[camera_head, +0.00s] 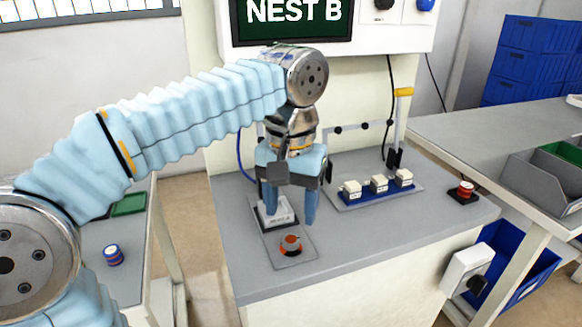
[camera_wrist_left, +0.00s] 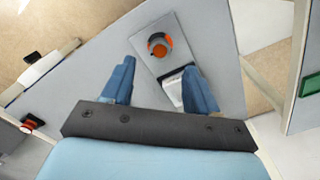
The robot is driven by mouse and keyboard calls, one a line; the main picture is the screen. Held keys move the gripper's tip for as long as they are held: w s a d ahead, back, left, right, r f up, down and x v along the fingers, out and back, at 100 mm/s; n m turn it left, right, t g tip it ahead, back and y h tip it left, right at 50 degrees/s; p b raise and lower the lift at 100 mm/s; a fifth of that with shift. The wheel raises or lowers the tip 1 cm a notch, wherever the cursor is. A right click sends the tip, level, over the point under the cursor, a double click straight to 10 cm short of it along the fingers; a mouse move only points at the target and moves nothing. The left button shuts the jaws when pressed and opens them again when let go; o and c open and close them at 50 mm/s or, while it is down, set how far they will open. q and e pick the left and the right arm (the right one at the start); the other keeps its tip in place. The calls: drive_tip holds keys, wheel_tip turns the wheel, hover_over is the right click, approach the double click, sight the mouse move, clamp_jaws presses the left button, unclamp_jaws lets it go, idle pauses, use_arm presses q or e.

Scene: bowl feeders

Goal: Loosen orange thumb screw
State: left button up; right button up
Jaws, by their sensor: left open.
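The orange thumb screw (camera_head: 291,243) stands on a grey plate (camera_head: 290,260) near the front of the bench. It also shows in the left wrist view (camera_wrist_left: 159,44), on its plate beyond the fingertips. My left gripper (camera_head: 290,218) points down above the bench, just behind the screw. Its two blue fingers are apart, with nothing gripped between them; it also shows in the left wrist view (camera_wrist_left: 159,84). A pale block (camera_head: 274,212) sits on the plate's rear part, partly hidden by the left gripper. My right gripper is not in view.
A blue strip with several white blocks (camera_head: 379,183) lies on a tray right of the left gripper. A red button (camera_head: 466,189) sits at the bench's right end. A screen reading NEST B (camera_head: 293,12) hangs behind. The bench front right of the screw is clear.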

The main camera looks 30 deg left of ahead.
use_arm(q)
wheel_tip(320, 180, up, 8)
drive_tip(key=shift+f, duration=0.15)
idle(0.5)
